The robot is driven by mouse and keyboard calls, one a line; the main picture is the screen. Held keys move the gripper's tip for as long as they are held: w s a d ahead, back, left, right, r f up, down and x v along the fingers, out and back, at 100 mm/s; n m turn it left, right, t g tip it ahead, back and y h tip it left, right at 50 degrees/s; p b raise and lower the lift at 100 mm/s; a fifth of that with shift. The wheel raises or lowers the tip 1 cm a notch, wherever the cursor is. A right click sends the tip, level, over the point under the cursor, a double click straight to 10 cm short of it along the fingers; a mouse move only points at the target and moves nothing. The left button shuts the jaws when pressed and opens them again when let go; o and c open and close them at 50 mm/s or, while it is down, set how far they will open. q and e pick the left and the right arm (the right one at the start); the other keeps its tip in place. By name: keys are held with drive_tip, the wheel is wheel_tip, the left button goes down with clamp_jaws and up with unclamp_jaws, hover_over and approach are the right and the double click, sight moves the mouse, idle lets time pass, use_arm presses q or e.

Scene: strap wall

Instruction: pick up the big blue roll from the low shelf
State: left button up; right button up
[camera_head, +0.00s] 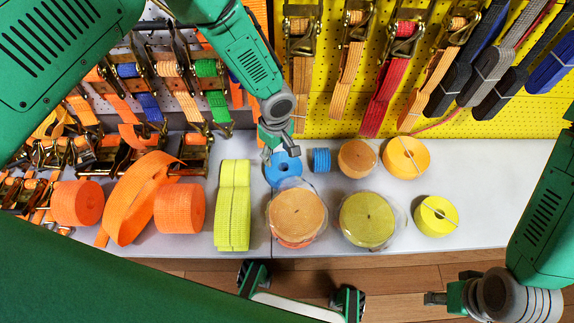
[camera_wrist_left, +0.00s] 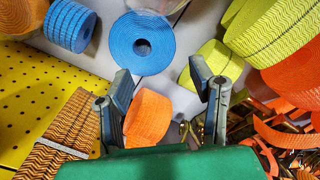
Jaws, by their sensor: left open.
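The big blue roll (camera_head: 283,168) lies flat on the low grey shelf (camera_head: 480,190), towards its back. In the head view my left gripper (camera_head: 279,152) is just above and behind it, covering part of its far edge. In the left wrist view the roll (camera_wrist_left: 142,42), with its dark centre hole, is beyond the open fingertips (camera_wrist_left: 160,78). Nothing is gripped, and an orange roll (camera_wrist_left: 148,118) shows between the fingers further back. My right gripper (camera_head: 440,298) is low at the right, in front of the shelf; its jaw opening is unclear.
A smaller blue roll (camera_head: 321,160) stands right beside the big one. A wrapped orange roll (camera_head: 297,214) and a yellow-green strap bundle (camera_head: 233,205) lie in front and left. Straps hang on the yellow pegboard (camera_head: 330,110) behind. Bare shelf shows at the right.

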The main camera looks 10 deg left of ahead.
use_arm(q)
drive_tip(key=b, duration=0.3)
hover_over(275, 173)
drive_tip(key=f, duration=0.8)
drive_tip(key=shift+s+d, duration=0.15)
drive_tip(key=shift+d, duration=0.15)
drive_tip(key=shift+a+f, duration=0.2)
drive_tip(key=shift+f, duration=0.3)
wheel_tip(275, 173, down, 4)
drive_tip(key=b, duration=0.2)
drive_tip(key=shift+r+b, duration=0.1)
drive_tip(key=shift+b, duration=0.2)
drive_tip(key=shift+f, duration=0.5)
drive_tip(key=shift+d, duration=0.1)
drive_tip(key=shift+r, duration=0.1)
clamp_jaws()
drive_tip(key=shift+r, duration=0.1)
